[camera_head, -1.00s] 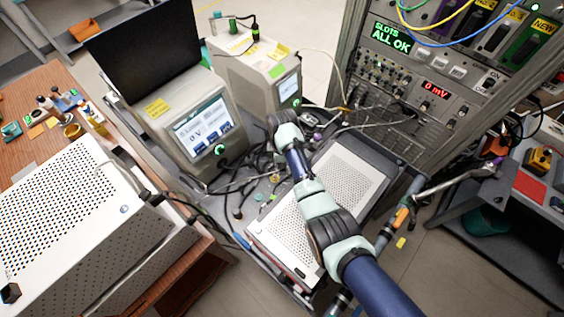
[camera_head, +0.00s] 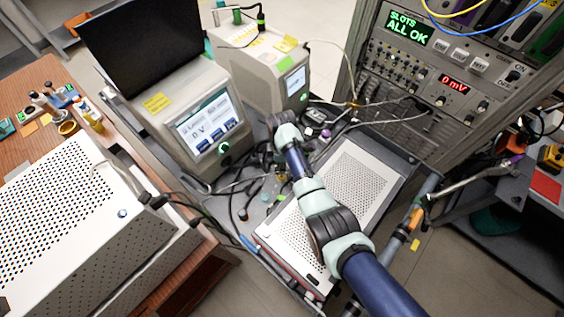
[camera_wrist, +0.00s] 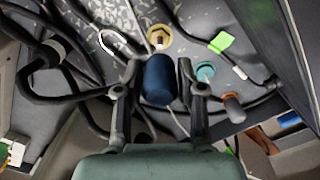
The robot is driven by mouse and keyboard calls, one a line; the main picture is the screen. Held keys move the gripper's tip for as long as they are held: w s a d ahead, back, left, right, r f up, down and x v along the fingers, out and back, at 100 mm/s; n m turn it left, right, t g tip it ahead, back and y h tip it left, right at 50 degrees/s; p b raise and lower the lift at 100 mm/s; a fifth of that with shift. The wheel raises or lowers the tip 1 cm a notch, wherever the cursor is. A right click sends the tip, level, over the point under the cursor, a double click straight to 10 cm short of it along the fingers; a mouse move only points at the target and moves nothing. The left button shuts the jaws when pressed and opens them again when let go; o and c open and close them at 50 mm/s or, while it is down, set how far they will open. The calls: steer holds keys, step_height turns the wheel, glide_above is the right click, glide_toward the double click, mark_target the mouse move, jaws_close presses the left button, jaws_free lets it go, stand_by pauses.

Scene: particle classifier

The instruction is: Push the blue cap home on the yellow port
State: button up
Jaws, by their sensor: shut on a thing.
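In the wrist view, the blue cap (camera_wrist: 158,82) is between the two fingers of my gripper (camera_wrist: 160,76), which is shut on it. The yellow port (camera_wrist: 159,34) is a yellow ring with a metal centre, set on the speckled grey surface just beyond the cap. The cap appears apart from the port, with its far end below the ring in the picture; the depth between them is unclear. In the head view, my arm reaches over the cart between the instruments; the fingers, cap and port cannot be made out there.
A teal round fitting (camera_wrist: 205,72) and a brown-tipped plug (camera_wrist: 233,105) lie right of the cap. Black cables (camera_wrist: 60,98) crowd the left. A green tag (camera_wrist: 220,42) is at upper right. A perforated white box (camera_head: 352,190) stands beside my arm.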

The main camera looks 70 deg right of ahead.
steer(key=shift+f+b, duration=1.05)
steer(key=shift+f, duration=0.85)
steer(key=shift+f+p, duration=0.15)
steer(key=shift+p, duration=0.15)
stand_by(0.5)
steer(key=shift+f, duration=0.35)
steer(key=shift+f+b, duration=1.15)
steer(key=shift+r+p, duration=1.35)
steer(key=shift+r, duration=0.05)
stand_by(0.7)
steer(key=shift+f, duration=0.2)
steer(key=shift+f, duration=0.3)
